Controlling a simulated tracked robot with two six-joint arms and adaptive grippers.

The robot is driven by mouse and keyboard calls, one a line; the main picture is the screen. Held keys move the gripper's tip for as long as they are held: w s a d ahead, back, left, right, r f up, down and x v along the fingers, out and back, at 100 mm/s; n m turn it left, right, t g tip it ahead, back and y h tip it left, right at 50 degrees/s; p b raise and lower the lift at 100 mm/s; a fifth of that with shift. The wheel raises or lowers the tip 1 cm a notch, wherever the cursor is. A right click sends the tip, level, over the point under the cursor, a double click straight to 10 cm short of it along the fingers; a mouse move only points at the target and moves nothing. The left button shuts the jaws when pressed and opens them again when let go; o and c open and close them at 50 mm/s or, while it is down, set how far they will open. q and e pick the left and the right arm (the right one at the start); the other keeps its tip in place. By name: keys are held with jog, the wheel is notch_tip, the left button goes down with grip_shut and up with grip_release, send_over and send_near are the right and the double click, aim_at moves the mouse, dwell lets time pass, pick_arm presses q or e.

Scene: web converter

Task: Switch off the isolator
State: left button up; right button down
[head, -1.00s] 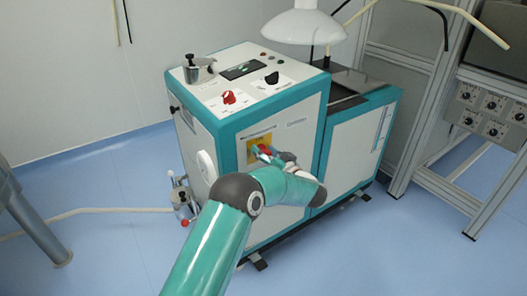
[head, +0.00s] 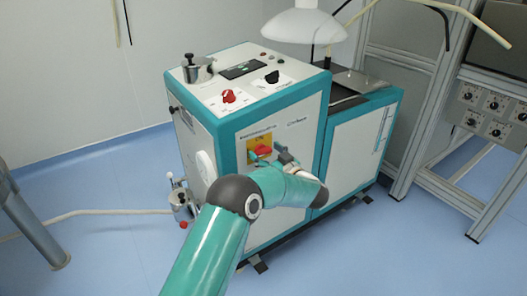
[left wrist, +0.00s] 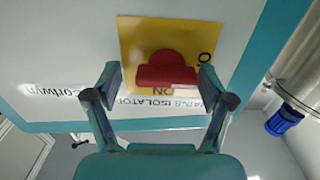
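The isolator is a red rotary handle (head: 263,149) on a yellow plate (head: 259,140) on the machine's front panel. In the left wrist view the red handle (left wrist: 167,72) has its bar lying level across the picture on the yellow plate (left wrist: 135,35). The label reads upside down there, with "MAINS ISOLATOR" and "ON" visible; the other position word is mostly cut off. My left gripper (left wrist: 160,82) is open, one finger on each side of the handle with gaps to both. In the head view my left gripper (head: 267,159) is just in front of the handle. My right gripper is out of view.
The teal and white machine (head: 285,110) has a red knob (head: 228,96), a black knob (head: 272,77) and a metal pot (head: 198,69) on top. A white lamp shade (head: 304,24) hangs above. A metal frame stands right. Blue floor is clear in front.

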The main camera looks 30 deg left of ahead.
pick_arm(q)
jog(key=shift+s+a+r, duration=0.1)
jog(key=shift+s+d, duration=0.1)
jog(key=shift+d, duration=0.25)
jog(key=v, duration=1.1)
jog(key=shift+d, duration=0.2)
